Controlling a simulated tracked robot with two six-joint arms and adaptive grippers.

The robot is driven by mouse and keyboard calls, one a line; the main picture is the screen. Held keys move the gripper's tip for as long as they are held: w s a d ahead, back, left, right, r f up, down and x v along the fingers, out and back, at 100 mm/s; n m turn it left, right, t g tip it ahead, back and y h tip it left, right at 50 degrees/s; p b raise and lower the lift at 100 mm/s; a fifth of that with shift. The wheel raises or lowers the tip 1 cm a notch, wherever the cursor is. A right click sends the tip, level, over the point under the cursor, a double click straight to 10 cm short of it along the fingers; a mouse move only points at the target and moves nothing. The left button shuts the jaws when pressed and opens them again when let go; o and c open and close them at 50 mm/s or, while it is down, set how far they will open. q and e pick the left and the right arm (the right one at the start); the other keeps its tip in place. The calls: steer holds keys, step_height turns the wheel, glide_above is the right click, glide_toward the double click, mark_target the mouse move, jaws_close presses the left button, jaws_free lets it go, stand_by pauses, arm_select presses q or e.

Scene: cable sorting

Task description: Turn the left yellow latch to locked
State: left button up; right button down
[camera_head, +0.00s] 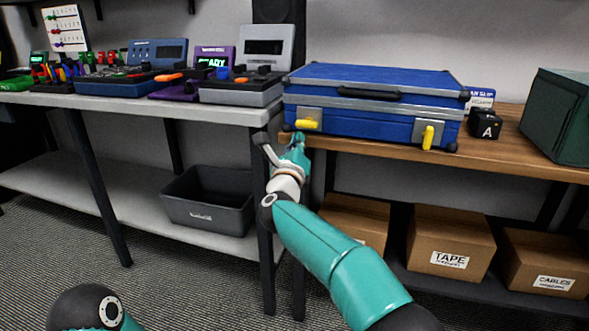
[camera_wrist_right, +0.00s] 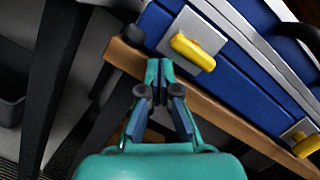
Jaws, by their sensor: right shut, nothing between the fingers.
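A blue case (camera_head: 365,119) with grey trim and a black handle lies closed on the wooden bench. Its left yellow latch (camera_head: 306,124) sits on a grey plate and lies about horizontal; it also shows in the right wrist view (camera_wrist_right: 193,53). The right yellow latch (camera_head: 428,137) stands about upright and shows at the lower right of the wrist view (camera_wrist_right: 306,147). My right gripper (camera_head: 298,137) is shut and empty, just below and in front of the left latch, apart from it in the wrist view (camera_wrist_right: 158,66). My left gripper is not in view.
The wooden bench (camera_head: 500,151) has its front edge close to my right gripper. A black block marked A (camera_head: 485,124) and a green box (camera_head: 556,117) stand right of the case. The grey table (camera_head: 150,106) at left holds several devices. Cardboard boxes (camera_head: 450,239) sit below.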

steer(key=s+a+f+b, duration=0.25)
steer(key=s+f, duration=0.35)
steer(key=s, duration=0.3)
steer(key=w+d+f+g+h+p, duration=0.1)
steer(key=w+d+f+g+h, duration=0.15)
steer(key=d+f, duration=0.5)
steer(key=w+d+f+g+h+p, duration=0.1)
steer(key=w+d+f, duration=0.3)
steer(key=d, duration=0.7)
steer(key=s+d+f+n+g+y+p, duration=0.1)
steer(key=s+d+f+n+g, duration=0.2)
steer(key=f, duration=0.6)
steer(key=s+d+f+n+g+y+p, duration=0.15)
steer(key=s+d+f, duration=0.3)
steer(key=f, duration=0.45)
steer(key=s+f+n+g+y, duration=0.3)
steer(key=s+f+n+g, duration=0.5)
steer(key=s+f, duration=0.95)
steer(key=s+a+n+g+y, duration=0.2)
steer(key=s+a+n, duration=0.1)
steer(key=s+n, duration=0.6)
steer(key=s+a+n+g+y, duration=0.2)
steer(key=s+a+n, duration=0.3)
steer(key=s, duration=0.5)
step_height(320, 180, up, 38)
steer(key=d+n+p, duration=0.1)
steer(key=p, duration=3.7)
steer(key=shift+f, duration=0.2)
